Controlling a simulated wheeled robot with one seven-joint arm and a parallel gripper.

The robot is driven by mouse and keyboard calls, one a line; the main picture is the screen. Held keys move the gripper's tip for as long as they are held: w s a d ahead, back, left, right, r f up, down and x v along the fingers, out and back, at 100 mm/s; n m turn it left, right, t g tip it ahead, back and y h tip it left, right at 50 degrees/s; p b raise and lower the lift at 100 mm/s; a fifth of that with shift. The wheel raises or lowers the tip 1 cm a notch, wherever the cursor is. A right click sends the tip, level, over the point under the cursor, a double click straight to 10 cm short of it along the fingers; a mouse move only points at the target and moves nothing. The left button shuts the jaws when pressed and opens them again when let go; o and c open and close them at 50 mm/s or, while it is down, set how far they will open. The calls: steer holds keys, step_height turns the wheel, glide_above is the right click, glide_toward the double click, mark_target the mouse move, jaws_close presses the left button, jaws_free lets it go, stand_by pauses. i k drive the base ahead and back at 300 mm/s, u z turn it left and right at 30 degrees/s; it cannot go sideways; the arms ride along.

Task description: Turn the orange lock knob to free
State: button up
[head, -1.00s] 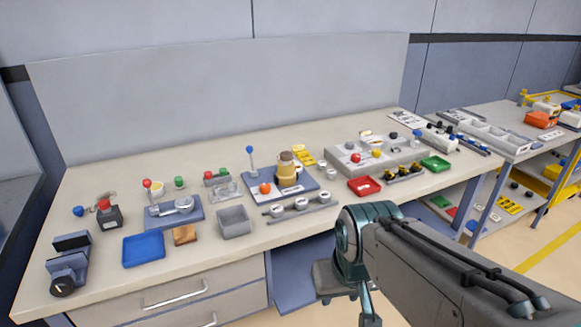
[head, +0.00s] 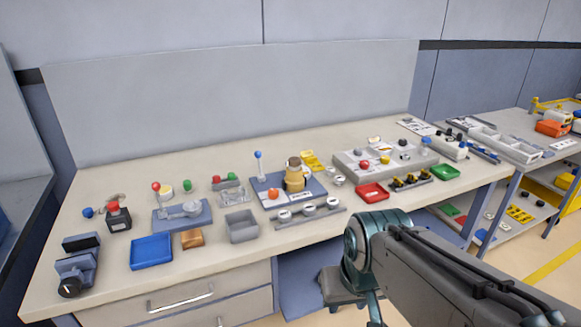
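The orange knob (head: 273,193) sits near the front left of a blue-grey base plate (head: 310,187) on the workbench. A tan and yellow cylinder (head: 294,176) stands upright on the same plate, just right of the knob. A lever with a blue ball top (head: 258,155) rises at the plate's back left. The knob's turn position is too small to tell. My arm reaches in from the lower right, in front of the bench and apart from the knob. My gripper's fingers are not visible.
In front of the plate is a grey strip with several round dials (head: 315,209). A grey open box (head: 241,227) and a blue tray (head: 151,251) stand to the left. A red tray (head: 372,193) and a grey control panel (head: 385,158) are to the right. The front bench edge is mostly clear.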

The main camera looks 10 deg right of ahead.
mark_target(274, 194)
steer(key=u, duration=0.1)
steer(key=k, duration=0.45)
steer(key=z, duration=0.35)
steer(key=i, duration=1.3)
steer(key=u, duration=0.75)
